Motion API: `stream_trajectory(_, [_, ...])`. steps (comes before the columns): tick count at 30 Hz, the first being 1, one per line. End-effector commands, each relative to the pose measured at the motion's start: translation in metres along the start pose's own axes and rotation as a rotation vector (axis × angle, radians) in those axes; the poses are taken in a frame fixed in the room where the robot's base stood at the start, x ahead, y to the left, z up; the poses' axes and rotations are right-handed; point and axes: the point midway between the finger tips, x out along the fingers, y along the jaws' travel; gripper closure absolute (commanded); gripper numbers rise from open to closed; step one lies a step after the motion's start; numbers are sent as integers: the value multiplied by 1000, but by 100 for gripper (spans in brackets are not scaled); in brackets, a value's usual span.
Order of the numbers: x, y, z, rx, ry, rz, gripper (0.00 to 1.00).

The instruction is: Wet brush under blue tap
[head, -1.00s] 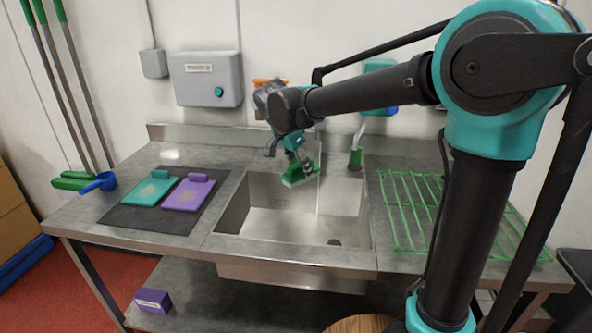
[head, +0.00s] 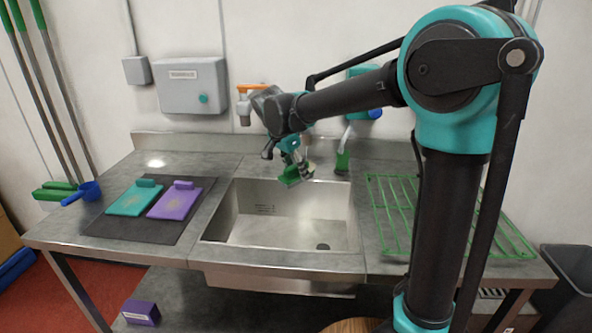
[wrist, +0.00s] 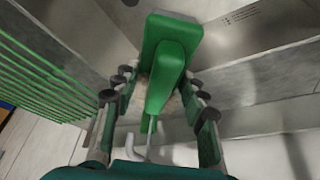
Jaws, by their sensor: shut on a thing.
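My gripper (head: 297,165) is shut on a green brush (head: 290,179) and holds it over the back part of the steel sink basin (head: 285,232). In the wrist view the brush (wrist: 168,60) shows its green back and handle between the fingers (wrist: 160,98). Pale bristles show only in part. A small blue part (head: 375,114) shows behind my arm at the back right; my arm hides most of what is around it, so I cannot tell whether it is the blue tap. An orange-topped fitting (head: 250,88) is on the wall left of my wrist.
A green item with a pale handle (head: 343,160) stands behind the sink. A green wire rack (head: 385,205) lies right of the basin.

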Motion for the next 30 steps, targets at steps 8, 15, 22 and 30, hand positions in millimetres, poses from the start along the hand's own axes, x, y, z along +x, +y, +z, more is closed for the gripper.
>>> stream_trajectory(8, [-1, 0, 2, -1, 0, 0, 81])
stream_trajectory(15, [-7, 4, 17, -1, 0, 0, 81])
stream_trajectory(22, [-14, 8, 32, -1, 0, 0, 81])
stream_trajectory(30, [-21, 13, 50, -1, 0, -1, 81])
